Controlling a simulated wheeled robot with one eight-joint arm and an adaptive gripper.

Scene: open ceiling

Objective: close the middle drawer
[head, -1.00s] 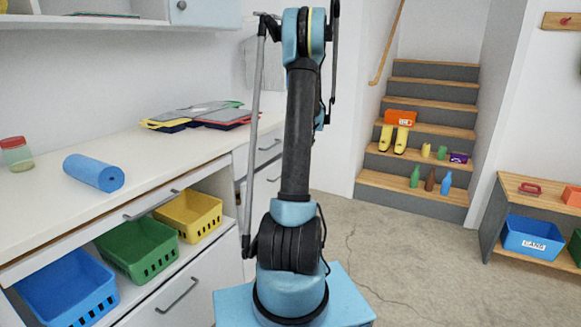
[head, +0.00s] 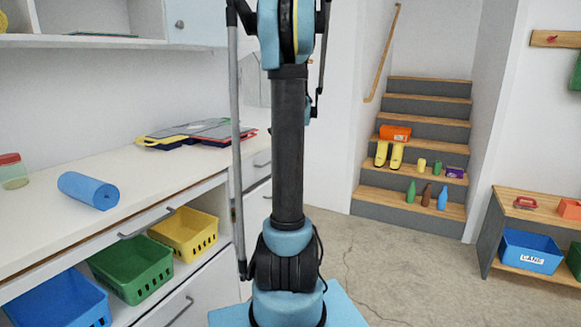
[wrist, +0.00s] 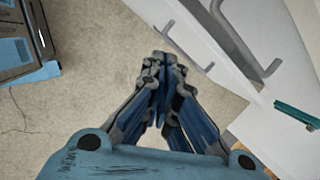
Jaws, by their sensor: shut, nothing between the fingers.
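In the head view a stack of white drawers (head: 256,182) stands at the end of the counter, mostly hidden behind my arm, with grey bar handles showing. I cannot tell there how far each drawer is out. In the wrist view two grey handles show from above, one on a white front (wrist: 196,32) and another, larger handle (wrist: 246,44) to its right. Which of these is on the middle drawer is unclear. My gripper (wrist: 162,62) is shut and empty, beside and left of the nearer handle in the picture. It is out of the head view.
The counter (head: 60,235) at left holds a blue roll (head: 88,190) and a jar (head: 12,171). Blue, green and yellow bins sit on the shelf below. The concrete floor (head: 400,265) to the right is clear. Stairs (head: 425,170) and a low shelf (head: 520,205) stand farther off.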

